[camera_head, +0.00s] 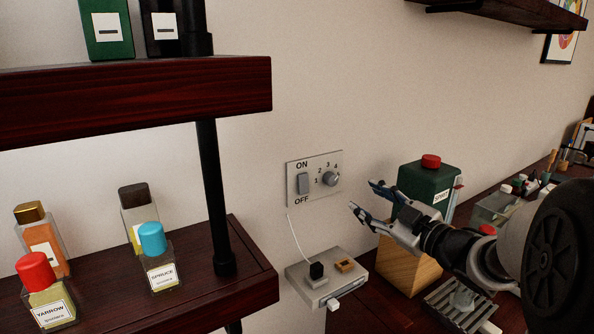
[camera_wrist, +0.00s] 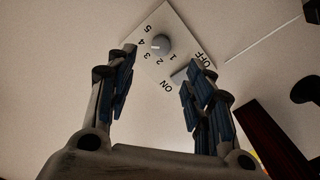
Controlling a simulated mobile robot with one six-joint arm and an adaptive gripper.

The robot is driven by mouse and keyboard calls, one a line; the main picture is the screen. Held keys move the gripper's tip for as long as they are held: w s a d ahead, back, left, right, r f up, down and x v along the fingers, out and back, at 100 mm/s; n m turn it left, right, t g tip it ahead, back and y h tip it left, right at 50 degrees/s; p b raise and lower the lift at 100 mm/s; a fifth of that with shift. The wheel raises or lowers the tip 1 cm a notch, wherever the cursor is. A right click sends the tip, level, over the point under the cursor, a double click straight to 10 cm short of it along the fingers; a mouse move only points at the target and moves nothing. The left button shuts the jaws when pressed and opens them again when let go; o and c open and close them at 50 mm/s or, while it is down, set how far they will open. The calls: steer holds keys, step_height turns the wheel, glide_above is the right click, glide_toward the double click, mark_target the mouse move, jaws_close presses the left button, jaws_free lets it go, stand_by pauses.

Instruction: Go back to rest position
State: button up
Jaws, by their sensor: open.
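My gripper (camera_head: 371,203) is open and empty, held out in front of the wall a little right of a switch panel (camera_head: 296,172). In the wrist view my two fingers (camera_wrist: 158,88) stand wide apart, with the panel (camera_wrist: 187,32) beyond them. The panel has an ON/OFF rocker switch (camera_head: 304,184) and a round dial (camera_head: 331,179) with numbers around it. The dial also shows between the fingertips in the wrist view (camera_wrist: 160,43). A gap shows between my fingers and the panel in the head view.
A green bottle with a red cap (camera_head: 423,183) stands on a wooden block (camera_head: 405,265) behind my gripper. A small grey device (camera_head: 327,277) with a cable sits below the panel. Dark shelves (camera_head: 130,95) with several bottles fill the left. The wall around the panel is bare.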

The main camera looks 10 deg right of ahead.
steer(key=s+a+f+m+g+h, duration=0.2)
steer(key=s+a+f+m+g, duration=0.1)
steer(key=s, duration=0.8)
steer(key=s+a+f+m+g+h, duration=0.2)
steer(key=s+a+f+m+g, duration=0.2)
steer(key=s, duration=0.7)
steer(key=s+a+f+m+g+h, duration=0.3)
steer(key=s+a+m+g, duration=0.1)
steer(key=s, duration=0.7)
steer(key=shift+a+f+m+g, duration=0.3)
steer(key=shift+a+f+m, duration=0.05)
steer(key=shift+a+m, duration=0.05)
steer(key=shift+s, duration=0.1)
